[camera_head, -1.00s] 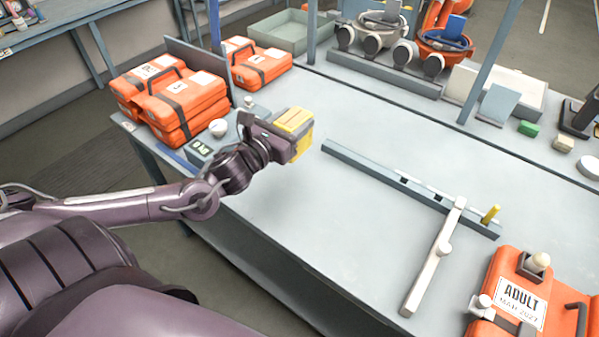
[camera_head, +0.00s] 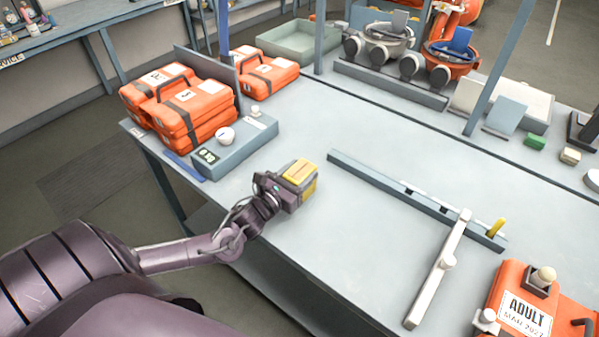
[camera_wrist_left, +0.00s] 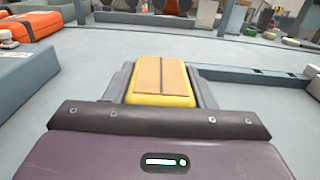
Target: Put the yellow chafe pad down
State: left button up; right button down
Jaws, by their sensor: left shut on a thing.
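The yellow chafe pad (camera_head: 301,172) is a small block with a tan top face. It sits between the fingers of my left gripper (camera_head: 297,184), which is shut on it. In the left wrist view the pad (camera_wrist_left: 160,80) lies lengthwise between the two grey fingers (camera_wrist_left: 159,88). The gripper is over the bare left part of the grey bench (camera_head: 300,235). I cannot tell whether the pad's underside touches the bench. My right gripper is not in view.
A grey box with a white knob (camera_head: 236,147) is left of the gripper, with orange cases (camera_head: 190,110) behind it. A long grey rail (camera_head: 390,185) and white bar (camera_head: 438,268) lie to the right. An orange ADULT case (camera_head: 520,305) is at lower right. Bench around the gripper is clear.

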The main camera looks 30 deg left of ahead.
pick_arm(q)
jog(key=o, duration=1.3)
jog(key=shift+s, duration=0.35)
jog(key=s, duration=0.9)
jog(key=shift+s+a+b, duration=0.35)
jog(key=shift+s+a, duration=0.05)
jog(key=shift+s, duration=0.8)
